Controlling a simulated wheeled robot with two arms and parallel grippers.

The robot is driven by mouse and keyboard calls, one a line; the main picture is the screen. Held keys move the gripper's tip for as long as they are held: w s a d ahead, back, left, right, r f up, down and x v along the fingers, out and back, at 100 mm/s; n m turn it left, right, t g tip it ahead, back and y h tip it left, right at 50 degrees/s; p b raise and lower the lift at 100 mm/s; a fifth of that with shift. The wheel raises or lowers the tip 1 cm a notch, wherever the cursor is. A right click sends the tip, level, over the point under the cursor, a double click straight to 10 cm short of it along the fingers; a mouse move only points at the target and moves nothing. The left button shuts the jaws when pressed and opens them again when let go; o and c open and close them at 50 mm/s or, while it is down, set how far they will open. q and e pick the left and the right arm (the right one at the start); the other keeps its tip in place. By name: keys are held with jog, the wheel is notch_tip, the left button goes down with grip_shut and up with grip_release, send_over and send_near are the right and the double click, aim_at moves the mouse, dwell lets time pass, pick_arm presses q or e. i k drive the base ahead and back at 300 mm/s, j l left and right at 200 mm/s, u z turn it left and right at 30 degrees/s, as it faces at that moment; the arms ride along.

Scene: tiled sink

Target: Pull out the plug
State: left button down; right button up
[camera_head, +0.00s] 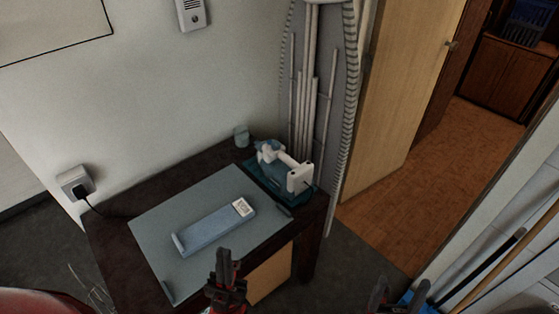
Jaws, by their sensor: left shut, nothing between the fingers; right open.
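A black plug (81,190) sits in the white wall socket (72,178) at the left. Its black cord (95,210) runs down from it toward the dark table. My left gripper (225,258), red and black, is shut and empty in front of the table's near edge. It is well to the right of the plug and nearer to me. My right gripper (399,292) is open at the bottom edge, right of the table and far from the plug. Its lower part is cut off by the frame.
A wooden door (400,90) stands open at the right. Floor shows right of the table.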

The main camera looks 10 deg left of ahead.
aim_at(79, 191)
jog(key=k+l+u, duration=0.15)
jog(key=u, duration=1.6)
jog(key=i+u, duration=0.2)
jog(key=i, duration=0.2)
jog(key=i+l+u, duration=0.15)
jog(key=i, duration=0.25)
